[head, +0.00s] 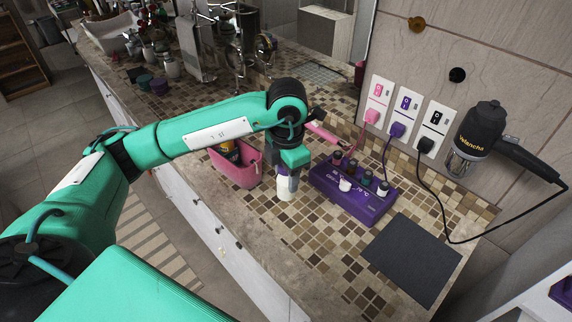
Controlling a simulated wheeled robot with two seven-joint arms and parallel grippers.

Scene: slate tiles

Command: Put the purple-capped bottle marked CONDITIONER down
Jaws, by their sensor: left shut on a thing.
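My left gripper (289,166) comes down over the tiled counter (293,238) and is shut on the bottle (286,187). The bottle's white lower body shows below the gripper, with a bit of purple above it. Its label cannot be read, and the gripper hides its upper part. The bottle looks upright. I cannot tell whether its base touches the counter. My right gripper is not in view.
A pink bin (236,168) holding a dark container stands just left of the bottle. A purple box (352,193) with several small bottles is to its right. A dark mat (411,258) lies at the front right. Cords run from wall outlets, one to a hairdryer (483,128).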

